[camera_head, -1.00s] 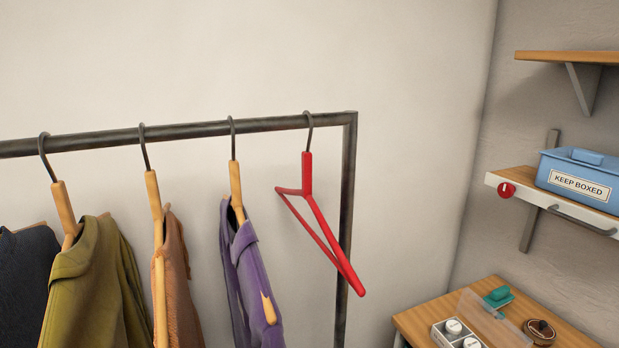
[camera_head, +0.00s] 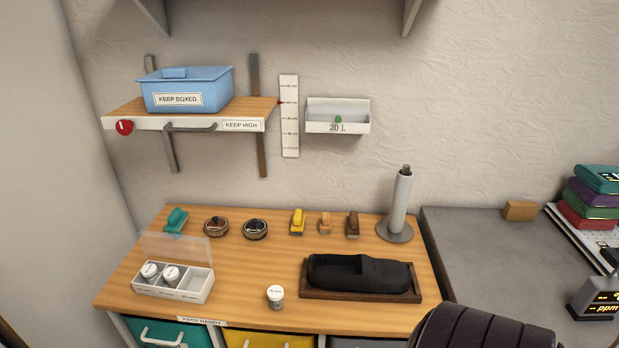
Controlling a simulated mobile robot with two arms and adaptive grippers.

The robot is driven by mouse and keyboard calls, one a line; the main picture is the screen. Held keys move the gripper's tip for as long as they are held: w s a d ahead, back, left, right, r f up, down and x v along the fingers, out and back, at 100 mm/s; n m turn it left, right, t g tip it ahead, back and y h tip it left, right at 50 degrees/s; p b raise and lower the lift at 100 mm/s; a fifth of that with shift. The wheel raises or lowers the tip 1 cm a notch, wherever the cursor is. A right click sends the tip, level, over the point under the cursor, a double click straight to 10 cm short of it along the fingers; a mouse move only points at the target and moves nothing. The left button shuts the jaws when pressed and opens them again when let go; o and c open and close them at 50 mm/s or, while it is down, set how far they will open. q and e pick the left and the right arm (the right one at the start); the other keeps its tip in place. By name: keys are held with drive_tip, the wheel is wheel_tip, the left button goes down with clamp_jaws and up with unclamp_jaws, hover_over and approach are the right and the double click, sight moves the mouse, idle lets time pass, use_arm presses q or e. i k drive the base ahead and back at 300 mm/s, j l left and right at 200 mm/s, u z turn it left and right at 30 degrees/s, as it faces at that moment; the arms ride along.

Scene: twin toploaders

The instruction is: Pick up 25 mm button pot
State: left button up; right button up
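A small white-lidded pot (camera_head: 275,297) stands upright by itself on the wooden worktop, near the front edge. Two similar pots, a left one (camera_head: 150,273) and a right one (camera_head: 171,275), sit in the left and middle compartments of a white box (camera_head: 187,295). The box's right compartment is empty and its clear lid (camera_head: 178,246) stands open. The writing on the pot lids is too small to read, so I cannot tell which is the 25 mm button pot. Neither gripper is in view.
A black cloth item (camera_head: 360,274) lies in a dark tray (camera_head: 412,297) right of the lone pot. Small brushes and round tins line the back of the worktop (camera_head: 240,272). A post (camera_head: 401,205) stands at back right. A shelf (camera_head: 112,117) holds a blue box (camera_head: 188,92).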

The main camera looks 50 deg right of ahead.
sight(276, 293)
drive_tip(key=z, duration=1.3)
